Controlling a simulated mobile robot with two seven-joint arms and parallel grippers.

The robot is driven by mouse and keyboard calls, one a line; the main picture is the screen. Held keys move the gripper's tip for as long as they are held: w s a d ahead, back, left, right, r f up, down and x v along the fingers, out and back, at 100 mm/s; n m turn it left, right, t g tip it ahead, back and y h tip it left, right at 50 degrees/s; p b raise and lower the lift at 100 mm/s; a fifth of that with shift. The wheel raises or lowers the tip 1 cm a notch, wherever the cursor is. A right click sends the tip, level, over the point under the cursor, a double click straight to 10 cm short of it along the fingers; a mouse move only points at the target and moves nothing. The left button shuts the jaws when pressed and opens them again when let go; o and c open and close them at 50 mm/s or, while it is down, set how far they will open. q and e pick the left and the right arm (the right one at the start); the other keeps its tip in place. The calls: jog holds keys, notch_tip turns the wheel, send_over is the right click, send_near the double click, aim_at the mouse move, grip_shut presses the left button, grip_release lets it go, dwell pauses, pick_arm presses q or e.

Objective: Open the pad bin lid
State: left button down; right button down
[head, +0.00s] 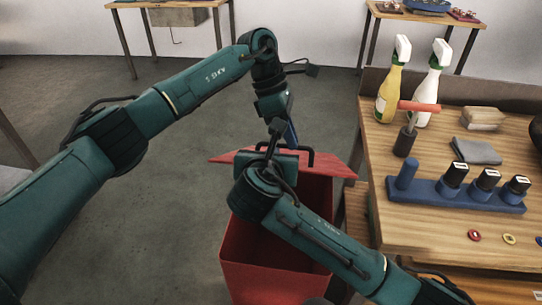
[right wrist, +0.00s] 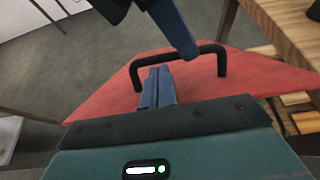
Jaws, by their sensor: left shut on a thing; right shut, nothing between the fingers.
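The red pad bin (head: 262,283) stands on the floor in the middle of the head view. Its red lid (head: 232,158) is raised and tilted, and the bin's dark inside shows below it. The lid (right wrist: 105,85) fills the middle of the right wrist view with its black handle (right wrist: 222,62) on top. My left gripper (right wrist: 190,52) reaches down from above and is shut on the handle bar; its grip is partly hidden. My right gripper (right wrist: 158,70) is shut and empty, over the lid beside the handle. In the head view my right wrist covers part of the lid.
A wooden table (head: 420,232) stands close to the bin's right. On it are two spray bottles (head: 391,85) (head: 428,88), a blue rack (head: 433,192) with dark bottles, a grey cloth (head: 476,151) and an orange-handled tool (head: 407,130). The floor left of the bin is clear.

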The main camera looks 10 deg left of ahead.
pick_arm(q)
jog(key=shift+w+a+f, duration=0.2)
jog(key=shift+f, duration=0.1)
